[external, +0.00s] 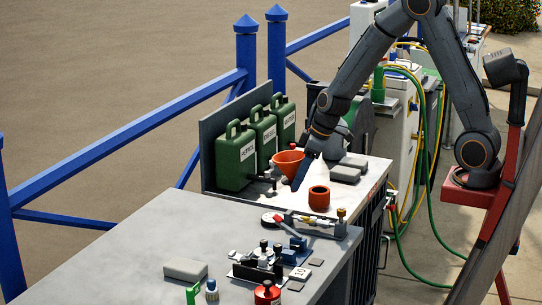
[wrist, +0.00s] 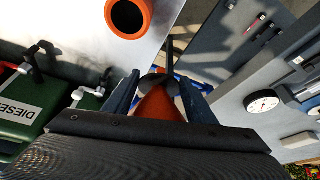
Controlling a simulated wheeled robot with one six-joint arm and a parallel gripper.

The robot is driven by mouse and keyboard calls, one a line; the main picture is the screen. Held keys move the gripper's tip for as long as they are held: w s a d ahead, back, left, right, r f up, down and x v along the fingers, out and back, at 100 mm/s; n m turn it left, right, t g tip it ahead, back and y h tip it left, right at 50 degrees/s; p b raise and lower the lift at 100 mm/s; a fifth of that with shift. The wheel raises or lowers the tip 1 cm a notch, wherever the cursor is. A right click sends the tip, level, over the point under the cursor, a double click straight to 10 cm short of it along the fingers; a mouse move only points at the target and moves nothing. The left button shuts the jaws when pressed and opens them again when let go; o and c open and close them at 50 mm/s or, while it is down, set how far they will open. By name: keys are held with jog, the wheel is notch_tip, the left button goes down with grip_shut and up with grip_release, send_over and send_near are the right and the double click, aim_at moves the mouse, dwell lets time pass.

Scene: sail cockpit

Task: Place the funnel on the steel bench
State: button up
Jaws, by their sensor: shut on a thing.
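The orange funnel (external: 288,158) is held by my gripper (external: 300,176), beside the green cans and over the far pale-topped unit. In the wrist view the orange funnel (wrist: 158,108) sits between the two dark fingers of my gripper (wrist: 160,82), which are shut on it. Its lower end is hidden in the external view. The grey metal-topped bench (external: 130,245), which looks like the steel bench, stands in the foreground, nearer the camera than my gripper.
Green cans (external: 236,158) line the back. The bench holds a fittings cluster (external: 262,262) and grey block (external: 186,269); its left part is clear.

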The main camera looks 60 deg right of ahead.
jog(key=w+a+r+n+y, duration=0.1)
jog(key=w+a+n, duration=0.1)
jog(key=a, duration=0.6)
jog(key=w+a+r+n+y+p, duration=0.1)
jog(key=w+a, duration=0.3)
jog(key=a, duration=0.4)
jog(key=w+a+r+n+g+y, duration=0.1)
jog(key=w+a+r+n, duration=0.1)
jog(key=a, duration=0.6)
jog(key=shift+w+r+n+p, duration=0.4)
jog(key=shift+r+n, duration=0.25)
jog(key=shift+n, duration=0.35)
jog(key=s+a+r+n+g+y+p, duration=0.1)
jog(key=a+r+n, duration=0.1)
jog(key=a, duration=0.6)
jog(key=s+a+r+n+g, duration=0.1)
jog(key=a+n, duration=0.2)
jog(key=a, duration=0.5)
jog(key=s+a+r+n+g+y+p, duration=0.1)
jog(key=s+a+r+n, duration=0.1)
jog(key=a, duration=0.6)
jog(key=f+p, duration=0.1)
jog(key=f, duration=0.3)
jog(key=f+p, duration=0.1)
jog(key=f, duration=0.3)
jog(key=shift+w+a+f, duration=0.15)
jog(key=shift+a+f, duration=0.05)
jog(key=shift+f, duration=0.6)
jog(key=shift+f, duration=0.2)
jog(key=o, duration=1.1)
